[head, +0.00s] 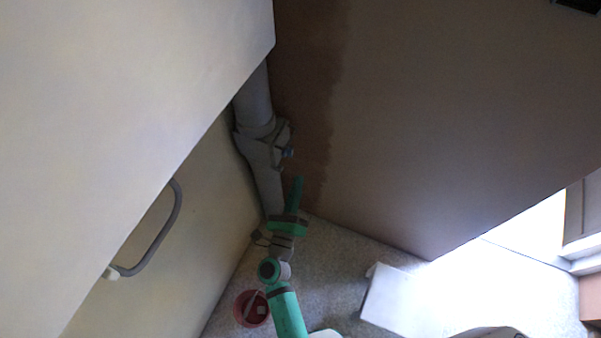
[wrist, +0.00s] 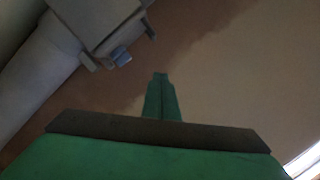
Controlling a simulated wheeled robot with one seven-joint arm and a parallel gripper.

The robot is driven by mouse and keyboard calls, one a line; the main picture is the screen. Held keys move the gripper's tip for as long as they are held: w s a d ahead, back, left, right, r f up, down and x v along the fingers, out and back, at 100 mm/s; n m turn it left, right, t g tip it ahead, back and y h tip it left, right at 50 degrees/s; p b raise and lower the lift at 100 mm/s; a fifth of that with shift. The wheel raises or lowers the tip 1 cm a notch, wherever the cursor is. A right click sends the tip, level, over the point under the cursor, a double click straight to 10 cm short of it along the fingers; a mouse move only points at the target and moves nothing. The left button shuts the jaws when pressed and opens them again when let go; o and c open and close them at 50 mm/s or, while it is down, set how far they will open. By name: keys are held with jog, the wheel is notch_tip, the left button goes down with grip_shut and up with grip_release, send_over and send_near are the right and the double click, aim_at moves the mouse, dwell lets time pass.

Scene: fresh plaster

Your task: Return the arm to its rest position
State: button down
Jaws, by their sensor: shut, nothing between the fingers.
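My gripper (head: 298,184) is green and points up toward the brown wall in the head view. Its fingers are together with nothing between them. In the wrist view the closed green fingers (wrist: 161,80) stand in the middle, in front of the wall. My green and grey arm reaches up from the bottom of the head view. A grey pipe (head: 254,100) with a wider fitting (head: 262,150) runs down the corner just left of my gripper. I cannot tell whether they touch; the wrist view shows a gap between the fingers and the fitting (wrist: 105,30).
The brown wall (head: 430,120) has a darker damp-looking strip by the pipe. A pale wall with a grey curved handle or rail (head: 165,230) is on the left. A red round container (head: 252,308) and a white panel (head: 392,298) are on the speckled floor (head: 335,255). A bright opening lies right.

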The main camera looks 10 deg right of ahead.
jog(key=shift+s+a, duration=0.2)
jog(key=shift+s, duration=0.1)
jog(key=s+a+f+m+g+y, duration=0.2)
jog(key=s+a+f+m+y, duration=0.15)
jog(key=s+m, duration=0.55)
jog(key=s+a+f+m+g+y, duration=0.2)
jog(key=s+f+m+y, duration=0.25)
jog(key=s+m, duration=0.4)
jog(key=s+a+r+m+t, duration=0.1)
jog(key=s+a+r+m, duration=0.1)
jog(key=s+r+m, duration=0.4)
jog(key=s+a+r+m+t+y, duration=0.1)
jog(key=s+r+m, duration=0.5)
jog(key=m, duration=0.9)
notch_tip(320, 180, up, 3)
jog(key=shift+a+f+y, duration=0.1)
jog(key=shift+a+y, duration=0.2)
jog(key=shift+a, duration=0.2)
